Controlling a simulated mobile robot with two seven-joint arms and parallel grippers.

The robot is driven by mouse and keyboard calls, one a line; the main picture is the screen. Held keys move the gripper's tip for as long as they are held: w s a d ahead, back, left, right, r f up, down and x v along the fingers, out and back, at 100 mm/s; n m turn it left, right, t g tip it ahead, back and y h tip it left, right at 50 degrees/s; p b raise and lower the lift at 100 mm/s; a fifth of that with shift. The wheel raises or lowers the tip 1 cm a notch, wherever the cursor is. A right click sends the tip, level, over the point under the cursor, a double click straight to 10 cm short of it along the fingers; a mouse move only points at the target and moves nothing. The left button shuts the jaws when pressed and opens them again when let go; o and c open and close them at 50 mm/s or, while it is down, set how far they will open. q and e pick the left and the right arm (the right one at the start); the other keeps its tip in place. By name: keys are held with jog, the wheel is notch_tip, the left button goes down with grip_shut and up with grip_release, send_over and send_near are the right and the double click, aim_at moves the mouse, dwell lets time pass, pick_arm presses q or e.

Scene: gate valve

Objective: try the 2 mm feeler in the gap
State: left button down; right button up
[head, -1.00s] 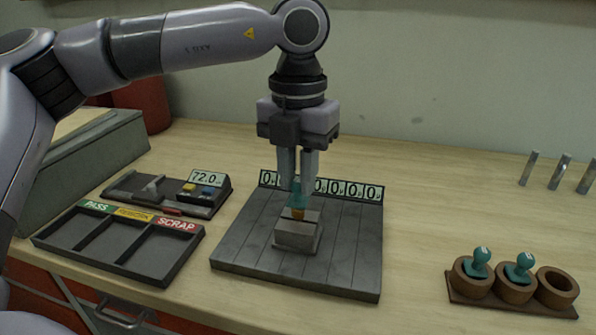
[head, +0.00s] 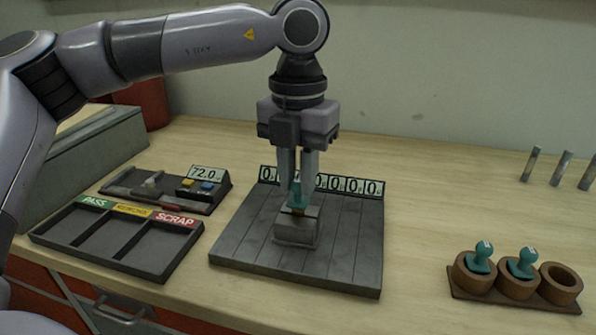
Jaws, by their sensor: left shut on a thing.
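My left gripper (head: 298,182) is shut on a teal knob-handled piece (head: 299,198), upright over a grey block (head: 297,230). The block stands on a grey grooved plate (head: 345,262). Three upright metal strips (head: 531,164) (head: 561,168) (head: 588,175) stand at the back right. I cannot tell which, if any, is the 2 mm feeler, and no gap is clearly visible. My right gripper is not in view.
Two teal knobbed pieces (head: 480,257) (head: 522,263) sit in brown cups at right; the third cup (head: 560,280) is empty. A PASS/SCRAP tray (head: 160,254) and a gauge reading 72.0 (head: 206,172) stand left. Number cards (head: 338,184) line the plate's back. Bench between plate and cups is clear.

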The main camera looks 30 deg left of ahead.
pick_arm(q)
jog(key=shift+f+b, duration=0.9)
jog(key=shift+f, duration=0.15)
dwell(0.7)
jog(key=shift+r, duration=0.15)
dwell(0.8)
jog(key=shift+r+p, duration=1.35)
jog(key=shift+r, duration=0.5)
jog(key=shift+r, duration=0.25)
jog(key=shift+r+p, duration=1.9)
jog(key=shift+r, duration=0.5)
jog(key=shift+s+f, duration=0.1)
